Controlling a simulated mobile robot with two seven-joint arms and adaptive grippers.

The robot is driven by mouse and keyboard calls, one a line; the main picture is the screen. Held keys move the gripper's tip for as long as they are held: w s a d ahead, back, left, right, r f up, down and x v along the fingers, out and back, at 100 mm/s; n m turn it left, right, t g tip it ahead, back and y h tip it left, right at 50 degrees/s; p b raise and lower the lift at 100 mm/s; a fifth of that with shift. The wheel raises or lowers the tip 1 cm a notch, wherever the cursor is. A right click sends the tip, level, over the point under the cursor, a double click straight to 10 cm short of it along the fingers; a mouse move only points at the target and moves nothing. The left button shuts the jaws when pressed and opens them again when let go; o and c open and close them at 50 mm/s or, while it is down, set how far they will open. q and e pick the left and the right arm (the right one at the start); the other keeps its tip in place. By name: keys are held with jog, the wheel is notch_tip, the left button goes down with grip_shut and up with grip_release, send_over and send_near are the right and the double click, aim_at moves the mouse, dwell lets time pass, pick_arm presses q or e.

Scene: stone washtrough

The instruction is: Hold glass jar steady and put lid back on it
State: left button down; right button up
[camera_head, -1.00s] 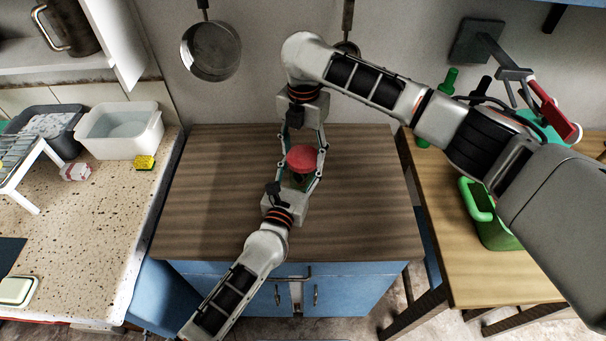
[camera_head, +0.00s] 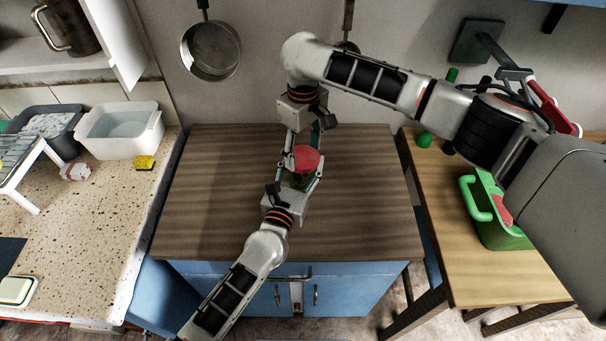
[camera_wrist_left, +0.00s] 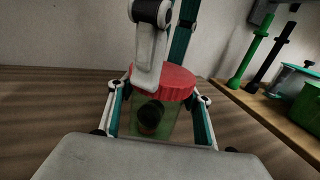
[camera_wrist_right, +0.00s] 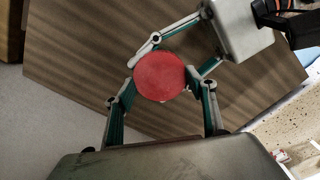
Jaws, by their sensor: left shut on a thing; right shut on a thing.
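The glass jar (camera_wrist_left: 142,122) stands upright on the brown wooden worktop, with something dark inside it. The red lid (camera_head: 304,158) sits on the jar's mouth; it also shows in the left wrist view (camera_wrist_left: 170,80) and from above in the right wrist view (camera_wrist_right: 161,77). My left gripper (camera_head: 297,182) is shut around the jar's body from the front. My right gripper (camera_head: 306,153) reaches down from the back and is shut on the lid, its fingers at the lid's sides. Whether the lid is fully seated cannot be told.
The worktop (camera_head: 220,200) is clear around the jar. A stone counter with a white basin (camera_head: 120,132) and a yellow sponge (camera_head: 145,162) is at the left. A wooden table with a green container (camera_head: 497,225) is at the right. A pan (camera_head: 210,50) hangs behind.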

jog(key=m, duration=0.5)
jog(key=shift+m, duration=0.4)
jog(key=m, duration=0.4)
jog(key=shift+m, duration=0.4)
jog(key=o, duration=1.2)
jog(key=shift+o, duration=0.2)
jog(key=shift+r, duration=2.25)
jog(key=shift+c, duration=0.3)
